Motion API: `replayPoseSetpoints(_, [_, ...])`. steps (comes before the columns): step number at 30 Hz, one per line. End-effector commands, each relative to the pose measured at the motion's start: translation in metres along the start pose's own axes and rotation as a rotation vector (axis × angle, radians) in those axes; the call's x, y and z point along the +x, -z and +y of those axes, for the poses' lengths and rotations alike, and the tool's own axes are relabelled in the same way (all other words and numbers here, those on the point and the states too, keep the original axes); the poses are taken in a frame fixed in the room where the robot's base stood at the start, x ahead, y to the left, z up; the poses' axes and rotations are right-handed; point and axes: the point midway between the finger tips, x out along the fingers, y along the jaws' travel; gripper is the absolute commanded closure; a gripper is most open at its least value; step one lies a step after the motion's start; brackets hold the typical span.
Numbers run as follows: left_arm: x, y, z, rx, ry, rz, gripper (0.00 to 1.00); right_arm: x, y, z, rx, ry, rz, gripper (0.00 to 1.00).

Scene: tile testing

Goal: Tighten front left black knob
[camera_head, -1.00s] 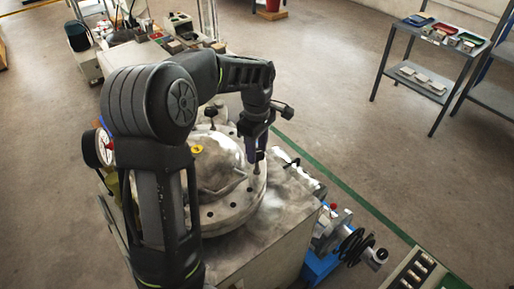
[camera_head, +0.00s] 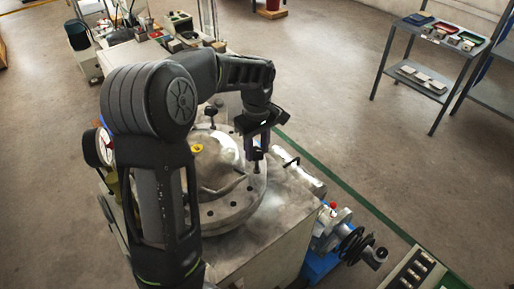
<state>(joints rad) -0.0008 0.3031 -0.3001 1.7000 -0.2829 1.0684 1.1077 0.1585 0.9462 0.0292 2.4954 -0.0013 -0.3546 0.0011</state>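A round grey metal vessel lid (camera_head: 228,212) with holes around its rim sits on the worn metal machine top. A dark knob on a thin post (camera_head: 257,164) stands at the lid's right side. My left gripper (camera_head: 257,148) points down right at the top of this post, with its fingers about the knob. The fingers hide most of the knob, and whether they are closed on it cannot be told. Another black knob (camera_head: 211,112) stands upright at the lid's far side. My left arm hides the lid's left part. My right gripper is out of view.
A yellow-ringed fitting (camera_head: 197,148) sits on the lid's middle. A white dial gauge (camera_head: 105,146) is left of my arm. A blue pump with a black handwheel (camera_head: 354,246) stands at the right. A grey shelf (camera_head: 432,40) stands at the back right. The floor between is clear.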

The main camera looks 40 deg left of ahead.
Motion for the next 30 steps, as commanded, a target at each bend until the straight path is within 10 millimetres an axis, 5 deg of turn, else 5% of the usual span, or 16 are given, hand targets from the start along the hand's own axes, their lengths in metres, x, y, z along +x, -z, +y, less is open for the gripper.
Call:
replayPoseSetpoints(8, [0.000,0.000,0.000,0.001,0.000,0.001,0.39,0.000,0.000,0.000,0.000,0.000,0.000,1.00])
replayPoseSetpoints(17, [-0.002,0.000,0.000,0.000,-0.001,0.001,0.39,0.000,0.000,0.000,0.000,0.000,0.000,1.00])
replayPoseSetpoints(30, [-0.062,0.000,0.001,0.001,-0.004,0.002,0.39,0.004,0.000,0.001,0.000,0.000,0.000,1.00])
